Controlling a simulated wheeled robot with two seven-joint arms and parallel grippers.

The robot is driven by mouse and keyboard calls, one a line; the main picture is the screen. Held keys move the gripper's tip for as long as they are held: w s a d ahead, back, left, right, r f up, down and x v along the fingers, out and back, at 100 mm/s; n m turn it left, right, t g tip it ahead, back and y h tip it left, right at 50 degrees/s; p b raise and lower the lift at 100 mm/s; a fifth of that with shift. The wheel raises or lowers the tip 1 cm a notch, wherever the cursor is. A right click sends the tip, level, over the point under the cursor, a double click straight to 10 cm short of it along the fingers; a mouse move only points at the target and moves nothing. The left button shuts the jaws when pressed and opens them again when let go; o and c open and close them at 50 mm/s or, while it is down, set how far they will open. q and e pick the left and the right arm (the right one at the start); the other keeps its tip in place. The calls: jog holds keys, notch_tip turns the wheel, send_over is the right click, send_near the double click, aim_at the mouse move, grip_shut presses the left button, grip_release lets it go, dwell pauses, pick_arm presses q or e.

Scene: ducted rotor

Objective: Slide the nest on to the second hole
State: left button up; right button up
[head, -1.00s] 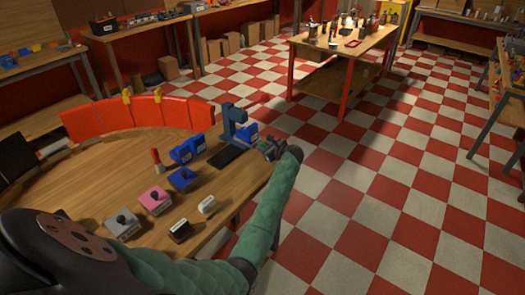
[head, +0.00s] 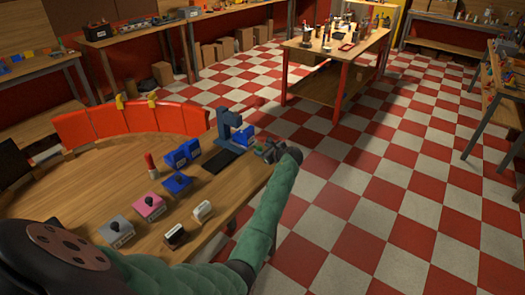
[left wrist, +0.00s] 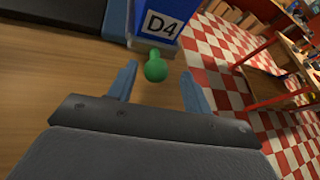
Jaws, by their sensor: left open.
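A blue block labelled D4 (left wrist: 160,22), likely the nest, has a green knob (left wrist: 155,67) on its near side in the left wrist view. In the head view a blue block (head: 242,136) sits by the blue upright stand (head: 226,125) at the table's right edge. My left gripper (left wrist: 158,80) is open, its fingers on either side of the green knob, with no clear contact. In the head view the left gripper (head: 266,150) is just right of the block. The holes cannot be made out. My right gripper is not in view.
A dark pad (head: 223,161) lies before the stand. Blue blocks (head: 183,153), a red-topped peg (head: 150,163), a pink box (head: 149,206), a grey box (head: 116,230) and small stamp-like pieces (head: 202,210) stand on the wooden table (head: 110,170). Orange panels (head: 130,120) line its back.

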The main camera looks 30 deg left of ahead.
pick_arm(q)
jog(key=b+v, duration=0.1)
jog(key=v, duration=0.4)
jog(key=shift+d+b, duration=0.35)
jog(key=shift+b, duration=0.05)
jog(key=shift+s+d+r, duration=0.2)
jog(key=shift+d, duration=0.2)
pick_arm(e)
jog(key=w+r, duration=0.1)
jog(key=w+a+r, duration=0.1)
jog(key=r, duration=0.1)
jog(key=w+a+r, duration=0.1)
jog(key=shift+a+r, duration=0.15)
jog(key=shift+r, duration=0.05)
